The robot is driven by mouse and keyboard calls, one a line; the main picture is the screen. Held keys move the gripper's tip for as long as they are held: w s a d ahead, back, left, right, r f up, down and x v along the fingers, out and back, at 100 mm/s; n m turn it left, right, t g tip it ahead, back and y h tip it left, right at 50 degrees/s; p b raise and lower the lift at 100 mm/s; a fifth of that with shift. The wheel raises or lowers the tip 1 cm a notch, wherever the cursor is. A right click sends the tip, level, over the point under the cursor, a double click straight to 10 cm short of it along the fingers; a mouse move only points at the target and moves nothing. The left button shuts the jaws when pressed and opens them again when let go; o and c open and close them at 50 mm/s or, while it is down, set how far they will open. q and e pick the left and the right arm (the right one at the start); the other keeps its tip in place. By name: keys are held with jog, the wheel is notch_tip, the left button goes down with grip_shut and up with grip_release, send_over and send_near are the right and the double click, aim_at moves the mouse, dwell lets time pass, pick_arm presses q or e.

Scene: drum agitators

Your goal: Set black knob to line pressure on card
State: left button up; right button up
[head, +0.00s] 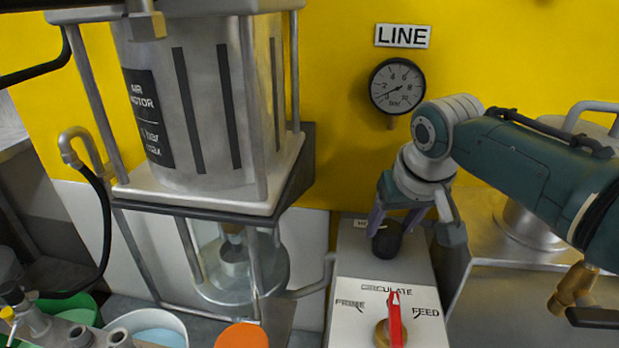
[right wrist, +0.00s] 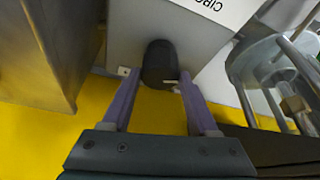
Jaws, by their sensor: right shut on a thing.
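The black knob (head: 386,243) sticks up at the back of a grey box, behind the red selector. It shows as a dark rounded knob in the right wrist view (right wrist: 158,60). My right gripper (head: 396,222) reaches it from above, with its purple fingers on either side, shut on the knob; the fingers show in the right wrist view too (right wrist: 157,75). The knob's mark is too small to read. A round gauge (head: 397,86) under a LINE sign (head: 402,36) has its needle toward the low numbers at lower left. I see no readable card. My left gripper is not in view.
The red selector handle (head: 395,318) points at CIRCULATE, between PRIME and FEED. An air motor drum (head: 205,110) on a metal frame stands left of the box. An orange disc (head: 242,336) and tubs are at lower left. A metal surface lies right.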

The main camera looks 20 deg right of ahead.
jog(key=shift+a+r+m+h, duration=0.1)
jog(key=shift+m+h, duration=0.2)
jog(key=shift+m, duration=0.4)
jog(key=shift+m+g+h+p, duration=0.3)
jog(key=shift+m+g, duration=0.1)
jog(key=shift+m, duration=0.6)
jog(key=shift+w+a+m+h, duration=0.1)
jog(key=shift+m+h, duration=0.2)
jog(key=shift+m, duration=0.6)
jog(key=shift+f+m+g+b, duration=0.25)
jog(key=shift+m+g+b, duration=0.15)
jog(key=shift+m+b, duration=0.45)
jog(key=shift+w+m+h+b, duration=0.1)
jog(key=shift+m+h+b, duration=0.25)
jog(key=shift+m, duration=0.1)
jog(key=m+g+b, duration=0.1)
jog(key=m+b, duration=0.1)
jog(key=b, duration=0.1)
jog(key=m+g+b, duration=0.1)
jog(key=m+b, duration=0.1)
jog(key=b, duration=0.1)
jog(key=shift+w+f+m+h, duration=0.1)
jog(key=shift+f+m+h, duration=0.05)
jog(key=shift+m+h, duration=0.25)
jog(key=shift+r+m+g+b, duration=0.25)
jog(key=shift+m+g+b, duration=0.15)
jog(key=shift+m+b, duration=0.7)
